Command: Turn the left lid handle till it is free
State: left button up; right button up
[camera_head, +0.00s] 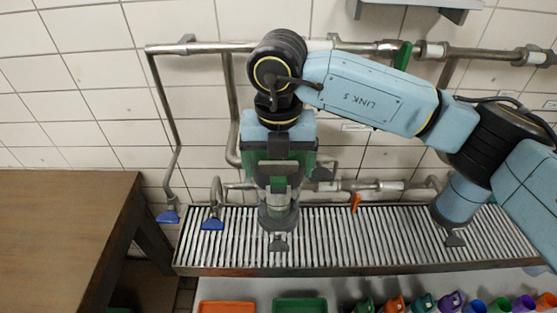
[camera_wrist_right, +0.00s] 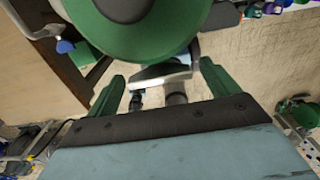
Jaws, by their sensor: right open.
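My right gripper (camera_head: 279,172) is open in the head view, directly above a grey upright fitting (camera_head: 278,208) on the slatted grate. A grey foot-like piece (camera_head: 280,243) shows at its front. In the right wrist view my right gripper (camera_wrist_right: 163,75) has its two green fingers apart. A large green round part (camera_wrist_right: 130,38) with a dark centre fills the top. A pale grey bar (camera_wrist_right: 160,76) shows between the fingers; I cannot tell if they touch it. The left lid handle is not clearly seen in the head view, where my gripper covers that spot. My left gripper is not in view.
Steel pipes (camera_head: 215,48) run along the tiled wall, with blue handles (camera_head: 212,224) at the left and an orange lever (camera_head: 355,202). A brown table (camera_head: 60,230) stands left. Orange (camera_head: 227,307) and green (camera_head: 299,305) trays and several coloured cups (camera_head: 450,301) line the front.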

jog(key=c, duration=1)
jog(key=n+b, duration=0.3)
jog(key=b, duration=0.1)
jog(key=shift+f, duration=0.2)
jog(key=shift+d+r+n+b, duration=0.1)
jog(key=shift+r+n+b, duration=0.1)
jog(key=shift+n+b, duration=0.6)
jog(key=o, duration=1)
jog(key=shift+r, duration=0.1)
